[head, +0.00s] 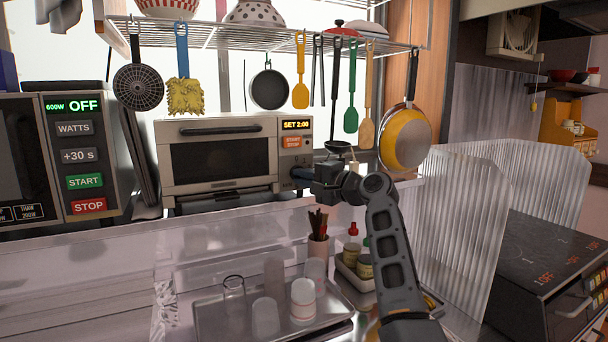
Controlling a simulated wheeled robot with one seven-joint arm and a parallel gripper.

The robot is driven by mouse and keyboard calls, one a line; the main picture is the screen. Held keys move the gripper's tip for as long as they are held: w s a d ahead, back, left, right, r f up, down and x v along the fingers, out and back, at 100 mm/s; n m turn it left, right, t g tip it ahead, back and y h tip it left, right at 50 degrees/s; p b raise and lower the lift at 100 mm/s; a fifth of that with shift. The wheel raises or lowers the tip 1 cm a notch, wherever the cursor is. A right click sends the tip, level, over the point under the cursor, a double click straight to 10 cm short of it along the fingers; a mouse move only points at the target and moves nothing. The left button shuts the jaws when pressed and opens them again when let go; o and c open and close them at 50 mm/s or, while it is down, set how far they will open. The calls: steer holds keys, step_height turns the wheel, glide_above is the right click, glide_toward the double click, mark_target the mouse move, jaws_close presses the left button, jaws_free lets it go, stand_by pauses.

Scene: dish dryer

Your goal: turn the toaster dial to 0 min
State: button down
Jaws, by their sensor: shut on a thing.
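The toaster oven (222,155) stands on the back counter, with a glass door and a long handle. Its small display (297,125) reads "SET 2:00", with an orange button (292,142) below it. My gripper (306,174) is at the lower part of the control panel, where the dial sits. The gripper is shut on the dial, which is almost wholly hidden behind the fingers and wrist. My arm reaches up to it from the lower right.
A wire shelf (262,38) with hanging utensils and a yellow pan (404,139) is above and right of the toaster. A microwave (50,155) is at left. A tray (215,318) with glasses and clear ribbed panels (460,225) stand nearer.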

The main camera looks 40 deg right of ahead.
steer(key=shift+f+n+g+h+p, duration=0.1)
steer(key=shift+n+g+h+p, duration=0.85)
steer(key=shift+n, duration=1.2)
steer(key=shift+f+n+g+h+p, duration=0.1)
steer(key=shift+n+g+h+p, duration=0.85)
steer(key=shift+n, duration=1.25)
steer(key=shift+n+g+h+p, duration=0.7)
steer(key=shift+n+p, duration=0.45)
steer(key=shift+n, duration=1)
steer(key=c, duration=1.2)
jaws_free()
steer(key=shift+r, duration=0.1)
steer(key=shift+b+v, duration=0.4)
steer(key=shift+v, duration=3.55)
steer(key=shift+f, duration=0.2)
